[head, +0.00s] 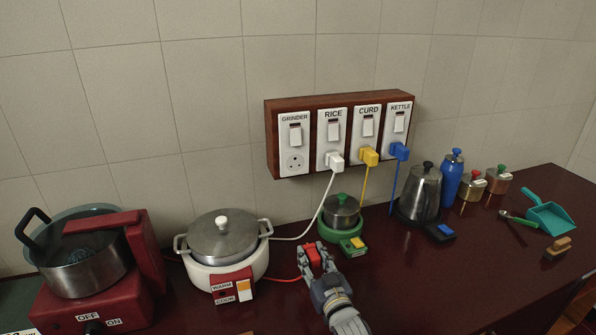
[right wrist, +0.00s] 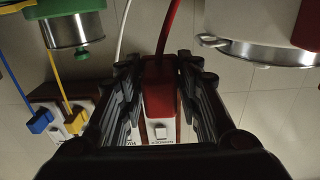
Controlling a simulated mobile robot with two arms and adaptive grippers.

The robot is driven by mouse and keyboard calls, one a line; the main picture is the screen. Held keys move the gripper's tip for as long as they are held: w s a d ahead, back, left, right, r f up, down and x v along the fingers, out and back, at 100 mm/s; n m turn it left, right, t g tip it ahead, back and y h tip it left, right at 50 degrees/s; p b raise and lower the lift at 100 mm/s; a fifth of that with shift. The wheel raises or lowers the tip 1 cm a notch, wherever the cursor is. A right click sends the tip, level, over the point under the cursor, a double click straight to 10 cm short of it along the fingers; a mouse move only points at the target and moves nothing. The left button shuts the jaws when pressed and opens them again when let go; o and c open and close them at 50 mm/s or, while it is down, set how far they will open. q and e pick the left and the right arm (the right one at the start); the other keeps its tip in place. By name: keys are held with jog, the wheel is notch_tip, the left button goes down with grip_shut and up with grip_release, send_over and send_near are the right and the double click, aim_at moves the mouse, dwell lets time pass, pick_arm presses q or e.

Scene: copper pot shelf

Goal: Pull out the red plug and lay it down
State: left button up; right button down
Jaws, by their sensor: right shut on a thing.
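The red plug (head: 313,256) is between the fingers of my right gripper (head: 316,262), which is shut on it. In the right wrist view the red plug (right wrist: 160,84) sits between both dark fingers (right wrist: 160,95), its red cord running up. In the head view the red cord (head: 284,280) runs left toward the rice cooker. The plug is out of the wall, low over the counter in front of the switch board; I cannot tell if it touches the counter. The GRINDER socket (head: 295,162) is empty. My left gripper is not in view.
The switch board (head: 272,140) holds white, yellow and blue plugs. A white rice cooker (head: 222,245) stands left of my gripper, a green-based pot (head: 341,212) just behind it, a kettle (head: 420,193) to the right. The dark counter (head: 440,285) is clear at front right.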

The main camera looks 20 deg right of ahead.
jog(key=shift+w+a+f+m+g+h, duration=0.4)
jog(key=shift+w+a+f+g, duration=0.1)
jog(key=shift+w+g, duration=0.25)
jog(key=shift+w+a+f+m+g+h, duration=0.15)
jog(key=shift+m+g+h, duration=0.1)
jog(key=shift+g+h, duration=0.15)
jog(key=shift+w+f+m+g+h, duration=0.15)
jog(key=shift+m+g+h, duration=0.15)
jog(key=shift+g, duration=0.15)
jog(key=shift+s+d+m+g+h, duration=0.1)
jog(key=shift+s+m+g+h, duration=0.05)
jog(key=shift+m+g+h, duration=0.25)
jog(key=shift+s+d+m+g+h, duration=0.1)
jog(key=shift+m+g+h, duration=0.2)
jog(key=shift+g, duration=0.2)
jog(key=shift+s+d+r+m+g+h, duration=0.1)
jog(key=shift+s+d+m+g+h, duration=0.4)
jog(key=shift+m+g+h, duration=0.25)
jog(key=shift+s, duration=0.1)
jog(key=shift+f+b, duration=2.45)
jog(key=shift+f, duration=0.9)
jog(key=shift+f, duration=0.2)
